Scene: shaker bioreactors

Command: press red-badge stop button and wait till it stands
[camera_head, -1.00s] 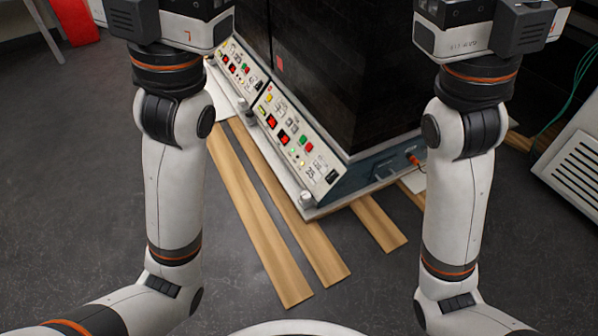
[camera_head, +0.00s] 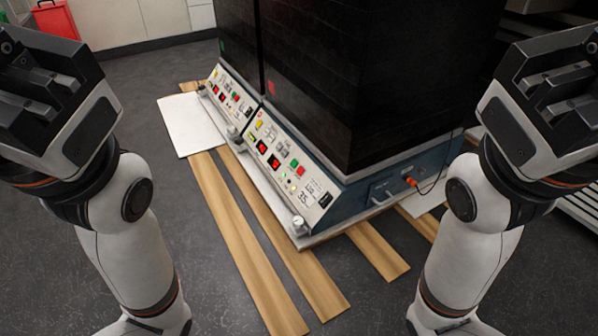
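Two shaker bioreactors with tall dark housings stand side by side. The nearer one (camera_head: 330,90) carries a small red badge (camera_head: 271,87) on its dark wall; the farther one (camera_head: 228,30) carries a green badge (camera_head: 222,46). The nearer slanted control panel (camera_head: 280,155) has a yellow button, red displays, a green button (camera_head: 294,163) and a red button (camera_head: 300,171). My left gripper (camera_head: 42,92) is raised at the upper left, its fingers apart and empty. My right gripper (camera_head: 568,92) is raised at the upper right, also apart and empty. Neither touches a panel.
Wooden planks (camera_head: 235,235) lie under and in front of the machines. A white sheet or plate (camera_head: 192,125) lies left of them. An orange connector (camera_head: 411,182) with a cable sticks out of the nearer machine's right side. A red container (camera_head: 55,20) stands far left.

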